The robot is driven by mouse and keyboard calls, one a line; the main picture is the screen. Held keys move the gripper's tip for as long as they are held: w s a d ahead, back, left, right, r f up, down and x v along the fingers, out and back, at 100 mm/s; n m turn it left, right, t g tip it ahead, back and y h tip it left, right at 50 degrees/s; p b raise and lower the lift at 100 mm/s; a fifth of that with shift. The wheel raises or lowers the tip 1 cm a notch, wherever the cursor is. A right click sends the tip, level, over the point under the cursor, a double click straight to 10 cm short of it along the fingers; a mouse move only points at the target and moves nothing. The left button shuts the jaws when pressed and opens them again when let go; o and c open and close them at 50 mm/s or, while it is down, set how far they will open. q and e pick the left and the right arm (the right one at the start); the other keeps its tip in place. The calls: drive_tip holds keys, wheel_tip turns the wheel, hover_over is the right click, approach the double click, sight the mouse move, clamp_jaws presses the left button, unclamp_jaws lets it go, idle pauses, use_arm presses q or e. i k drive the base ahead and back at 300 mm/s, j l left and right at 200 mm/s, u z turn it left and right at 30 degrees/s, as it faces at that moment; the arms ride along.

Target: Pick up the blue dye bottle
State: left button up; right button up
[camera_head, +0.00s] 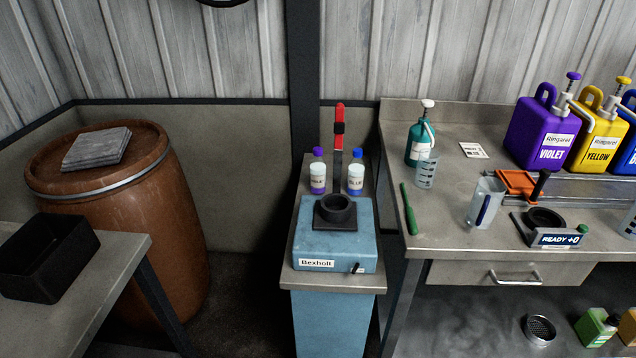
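The blue dye bottle (356,173) is a small bottle with a blue cap and a white label reading BLUE. It stands upright at the back of the narrow blue stand, behind the blue Bexholt machine (318,243). A similar bottle with a purple cap (318,172) stands just to its left. A red-handled tool (339,125) stands upright behind and between the two bottles. Neither of my grippers shows in the head view.
The bench (440,238) at right holds a teal pump bottle (419,140), a clear beaker (485,202), a green tool (409,210) and large violet (540,133) and yellow (597,140) jugs. A brown barrel (150,215) and black bin (47,257) are at left.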

sight(356, 167)
drive_tip(key=i+j+u, duration=0.25)
drive_tip(key=i, duration=0.15)
drive_tip(key=i+j+u, duration=0.1)
drive_tip(key=i+u, duration=0.15)
drive_tip(key=i, duration=0.2)
